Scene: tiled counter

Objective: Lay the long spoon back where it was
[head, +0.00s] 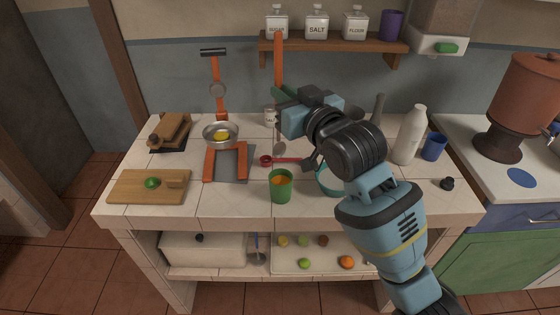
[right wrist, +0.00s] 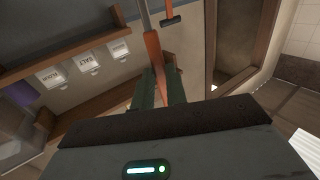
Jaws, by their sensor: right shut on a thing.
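The long spoon (head: 278,62) has an orange handle and a grey shaft and bowl. My right gripper (head: 281,94), with green fingers, is shut on its handle above the back middle of the counter. The spoon is upright in the head view, handle up, with its grey bowl (head: 279,148) low over the tiles; whether the bowl touches them I cannot tell. In the right wrist view the orange handle (right wrist: 153,52) lies between the green fingers (right wrist: 158,92), with the grey shaft beyond. My left gripper is not in view.
An orange post with a dark crossbar (head: 214,52) stands at the back left. A white bottle (head: 410,140) stands right. A wall shelf (head: 335,45) hangs behind.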

